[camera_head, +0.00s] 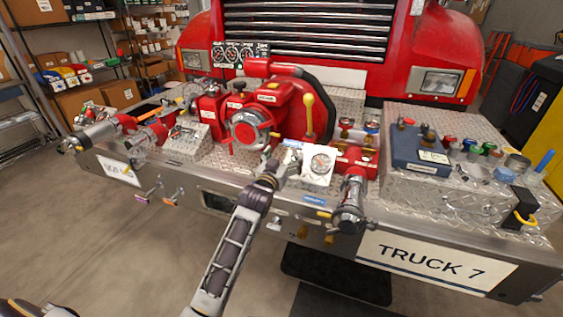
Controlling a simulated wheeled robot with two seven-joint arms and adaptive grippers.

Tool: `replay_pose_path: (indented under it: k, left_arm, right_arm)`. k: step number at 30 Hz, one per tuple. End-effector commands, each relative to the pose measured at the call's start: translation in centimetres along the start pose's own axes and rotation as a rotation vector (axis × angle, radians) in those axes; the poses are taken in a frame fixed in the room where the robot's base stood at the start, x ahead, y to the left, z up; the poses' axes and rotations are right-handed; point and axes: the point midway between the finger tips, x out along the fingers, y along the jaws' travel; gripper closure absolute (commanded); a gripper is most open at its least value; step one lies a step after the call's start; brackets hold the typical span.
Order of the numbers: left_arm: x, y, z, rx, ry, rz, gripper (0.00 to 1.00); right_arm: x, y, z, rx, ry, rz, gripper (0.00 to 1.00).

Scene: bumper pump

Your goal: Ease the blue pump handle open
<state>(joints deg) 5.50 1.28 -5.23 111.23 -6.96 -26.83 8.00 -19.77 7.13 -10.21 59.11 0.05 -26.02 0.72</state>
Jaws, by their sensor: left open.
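My left gripper (283,163) is at the front middle of the bumper, beside a white-framed gauge (320,163). It is open; its fingers are small and partly lost against the metal behind them. A small light-blue piece (292,144) shows just beyond the fingers; I cannot tell whether it is the pump handle or whether they touch it. The red pump (270,110) stands behind, with a yellow-knobbed lever (309,108) upright at its right. Another blue handle (545,160) sticks up at the bumper's far right. My right gripper is not in view.
A red valve block (352,158) and a metal nozzle (349,205) stand right of the gripper. A blue box (420,150) and several coloured caps sit on the right deck. Open floor lies before the bumper (225,181).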

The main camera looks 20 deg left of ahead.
Motion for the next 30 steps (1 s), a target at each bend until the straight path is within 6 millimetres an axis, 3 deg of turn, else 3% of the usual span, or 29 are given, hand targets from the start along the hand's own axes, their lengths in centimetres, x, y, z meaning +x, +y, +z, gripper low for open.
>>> replay_pose_path:
  k: [12, 30]
  left_arm:
    - [-2.6, 0.0, 0.0, 0.001, 0.0, 0.0, 0.07]
    - [-2.7, 0.0, 0.0, 0.0, 0.001, 0.0, 0.07]
  right_arm:
    - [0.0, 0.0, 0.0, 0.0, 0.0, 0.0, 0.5]
    - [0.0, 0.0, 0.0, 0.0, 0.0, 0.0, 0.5]
